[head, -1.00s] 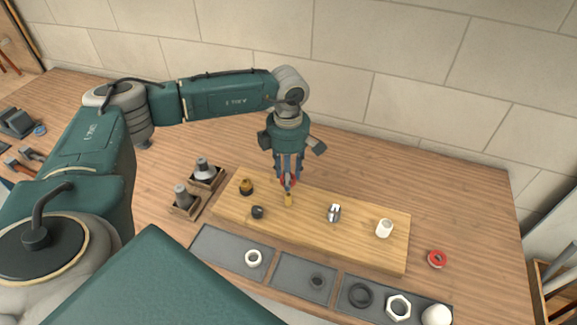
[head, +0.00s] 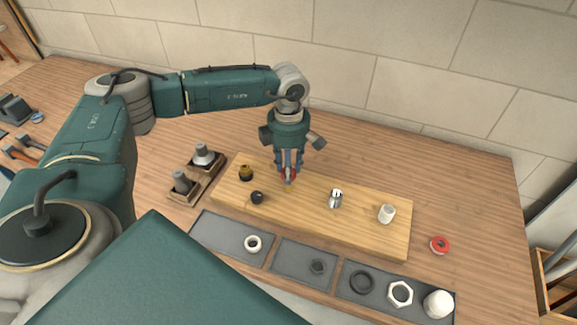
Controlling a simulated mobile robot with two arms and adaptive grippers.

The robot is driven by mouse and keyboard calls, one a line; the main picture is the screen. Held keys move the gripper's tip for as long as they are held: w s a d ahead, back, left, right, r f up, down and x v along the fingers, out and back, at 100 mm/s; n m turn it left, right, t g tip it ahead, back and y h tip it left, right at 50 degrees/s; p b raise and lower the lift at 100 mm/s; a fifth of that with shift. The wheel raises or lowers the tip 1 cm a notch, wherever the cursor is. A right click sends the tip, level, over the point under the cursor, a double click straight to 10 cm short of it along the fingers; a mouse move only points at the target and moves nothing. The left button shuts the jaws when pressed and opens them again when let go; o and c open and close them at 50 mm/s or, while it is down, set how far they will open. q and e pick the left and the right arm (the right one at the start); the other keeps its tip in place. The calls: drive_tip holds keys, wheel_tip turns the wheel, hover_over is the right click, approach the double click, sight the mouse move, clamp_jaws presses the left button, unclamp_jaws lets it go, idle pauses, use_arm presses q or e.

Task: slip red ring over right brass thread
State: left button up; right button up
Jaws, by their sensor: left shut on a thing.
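My left gripper (head: 288,179) points straight down over the wooden board (head: 310,217) and is shut on the red ring (head: 282,175), which shows as a bit of red at its fingertips. The right brass thread (head: 288,189) is directly under the fingertips and mostly hidden by them. I cannot tell whether the ring is around its top or just above it. Another brass fitting (head: 246,173) stands to the left on the board, with a dark piece. My right gripper is not in view.
A dark fitting (head: 257,197), a metal fitting (head: 336,198) and a white cylinder (head: 387,213) stand on the board. Grey trays (head: 228,232) with rings and nuts lie in front. A red roll (head: 439,245) lies right. Two grey fittings (head: 203,155) stand left.

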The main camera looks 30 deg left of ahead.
use_arm(q)
drive_tip(key=shift+f+b, duration=0.5)
drive_tip(key=shift+f, duration=0.3)
drive_tip(key=shift+f+b, duration=0.55)
drive_tip(key=shift+f, duration=0.15)
drive_tip(key=o, duration=0.9)
drive_tip(key=o, duration=0.8)
drive_tip(key=shift+r+p, duration=1.55)
drive_tip(key=shift+r, duration=1)
